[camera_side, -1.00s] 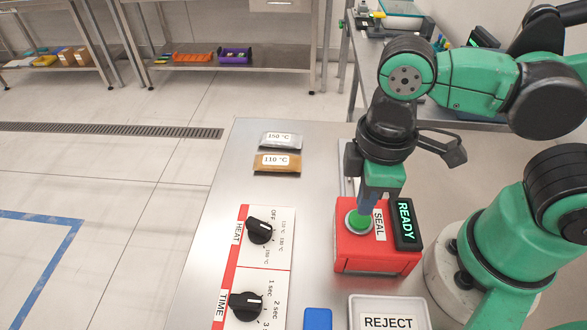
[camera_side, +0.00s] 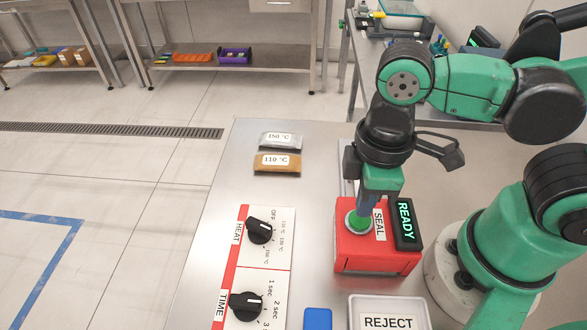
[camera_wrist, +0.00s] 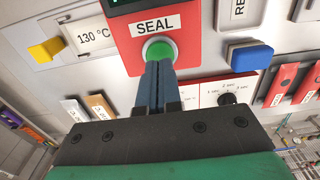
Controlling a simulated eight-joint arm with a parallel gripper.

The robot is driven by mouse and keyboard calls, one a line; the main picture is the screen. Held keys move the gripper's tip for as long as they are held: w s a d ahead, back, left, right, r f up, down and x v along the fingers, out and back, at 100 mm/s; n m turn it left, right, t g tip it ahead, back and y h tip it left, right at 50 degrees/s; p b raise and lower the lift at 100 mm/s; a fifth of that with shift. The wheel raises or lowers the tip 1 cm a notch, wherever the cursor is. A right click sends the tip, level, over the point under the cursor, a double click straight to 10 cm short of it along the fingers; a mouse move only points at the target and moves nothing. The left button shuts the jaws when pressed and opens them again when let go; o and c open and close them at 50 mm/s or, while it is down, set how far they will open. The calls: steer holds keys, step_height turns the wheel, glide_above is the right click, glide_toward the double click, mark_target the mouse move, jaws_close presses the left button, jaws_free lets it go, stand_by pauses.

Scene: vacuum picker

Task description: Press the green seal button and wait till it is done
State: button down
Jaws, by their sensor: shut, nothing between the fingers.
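The green seal button (camera_side: 357,221) sits in a pale ring on top of the red box (camera_side: 366,262) labelled SEAL. It also shows in the wrist view (camera_wrist: 158,47). The display (camera_side: 406,224) beside it reads READY in green letters. My gripper (camera_side: 363,212) is shut and empty and points down at the button. In the wrist view its blue-grey fingertips (camera_wrist: 158,64) overlap the button's near edge. I cannot tell whether they touch it.
A HEAT and TIME panel (camera_side: 278,258) with two black knobs lies to the left. Two pouches labelled 150 °C (camera_side: 281,146) and 110 °C (camera_side: 277,168) lie at the back. A REJECT tray (camera_side: 362,300) and a blue block (camera_side: 317,318) are at the front.

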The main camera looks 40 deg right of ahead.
steer(key=shift+f, duration=0.95)
steer(key=shift+r, duration=3.05)
steer(key=w+d+m+t, duration=0.7)
steer(key=w+d+m, duration=0.2)
steer(key=w, duration=0.1)
steer(key=shift+r, duration=0.3)
